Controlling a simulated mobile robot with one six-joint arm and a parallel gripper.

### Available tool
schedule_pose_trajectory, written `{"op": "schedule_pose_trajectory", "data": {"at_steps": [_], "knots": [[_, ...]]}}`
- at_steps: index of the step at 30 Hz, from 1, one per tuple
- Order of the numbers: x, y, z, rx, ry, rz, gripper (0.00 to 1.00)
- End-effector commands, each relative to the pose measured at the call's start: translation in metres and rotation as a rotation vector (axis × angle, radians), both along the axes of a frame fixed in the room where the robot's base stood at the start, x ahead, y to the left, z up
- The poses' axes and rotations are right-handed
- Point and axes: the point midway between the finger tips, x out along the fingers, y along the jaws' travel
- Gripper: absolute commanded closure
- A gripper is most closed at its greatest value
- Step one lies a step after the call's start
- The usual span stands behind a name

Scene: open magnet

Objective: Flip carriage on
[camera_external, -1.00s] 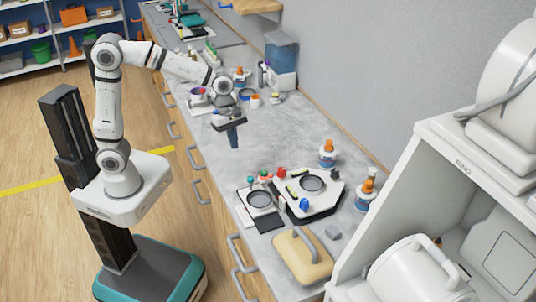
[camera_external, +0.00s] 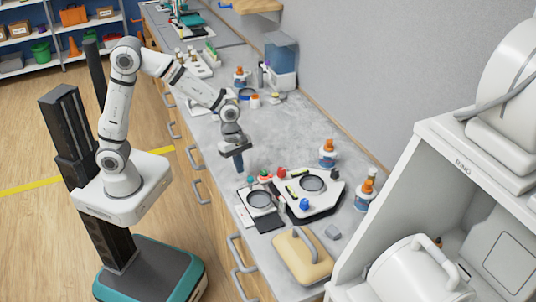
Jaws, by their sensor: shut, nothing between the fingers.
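A white device (camera_external: 325,198) with a dark base and a round plate sits on the grey counter. A smaller flat unit (camera_external: 244,212) with a round dark-rimmed plate joins it on the left. Small red, green, teal, yellow and blue parts stand on and around them. I cannot tell which part is the carriage or its switch. My gripper (camera_external: 239,166) points down, shut and empty, above the counter just behind the teal part (camera_external: 250,181). It appears apart from the device, though the exact gap is hard to judge.
A tan block with a grey handle (camera_external: 303,257) lies in front of the device. Orange-capped bottles (camera_external: 327,155) stand along the wall side. A white cabinet (camera_external: 400,190) rises at the right. The counter (camera_external: 285,125) behind the device is mostly clear.

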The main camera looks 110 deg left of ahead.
Motion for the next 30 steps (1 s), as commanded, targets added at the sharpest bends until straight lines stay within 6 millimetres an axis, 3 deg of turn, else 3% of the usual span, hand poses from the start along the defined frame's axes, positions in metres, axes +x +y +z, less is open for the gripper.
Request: {"op": "schedule_pose_trajectory", "data": {"at_steps": [9, 23, 30], "knots": [[0.03, -0.02, 0.006, 0.0, 0.0, 0.0, 1.0], [0.036, -0.025, 0.007, 0.0, 0.0, -0.001, 1.0], [0.069, -0.058, 0.01, -0.003, -0.004, -0.005, 1.0]]}}
